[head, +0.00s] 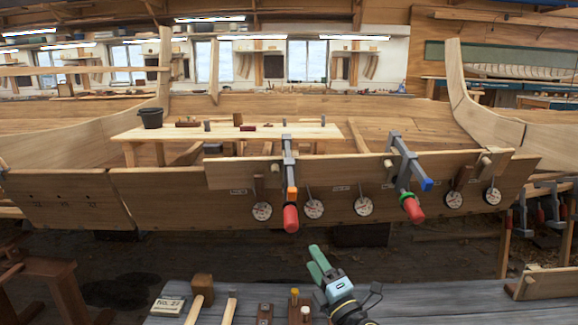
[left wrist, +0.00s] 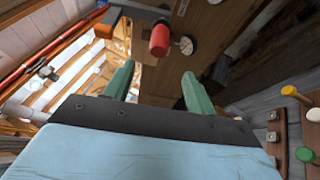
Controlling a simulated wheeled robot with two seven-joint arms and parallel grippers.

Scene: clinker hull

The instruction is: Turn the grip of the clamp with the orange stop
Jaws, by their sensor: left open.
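The clamp with the orange stop (head: 291,193) hangs on the hull's top plank, left of centre in the head view. Its grey bar stands upright and its red grip (head: 290,218) points down. In the left wrist view the orange stop (left wrist: 103,31) and red grip (left wrist: 160,40) show near the top. My left gripper (head: 314,258) has green fingers, open and empty. It is below and to the right of the grip in the head view, apart from it. In the left wrist view the grip lies beyond the gap between the fingertips (left wrist: 158,72). My right gripper is out of view.
A second clamp with a blue stop (head: 427,185) and red grip (head: 412,209) hangs to the right. Round white tags (head: 314,209) hang along the plank. A grey bench (head: 440,305) in front carries a mallet (head: 201,291) and pegs. Space between bench and hull is clear.

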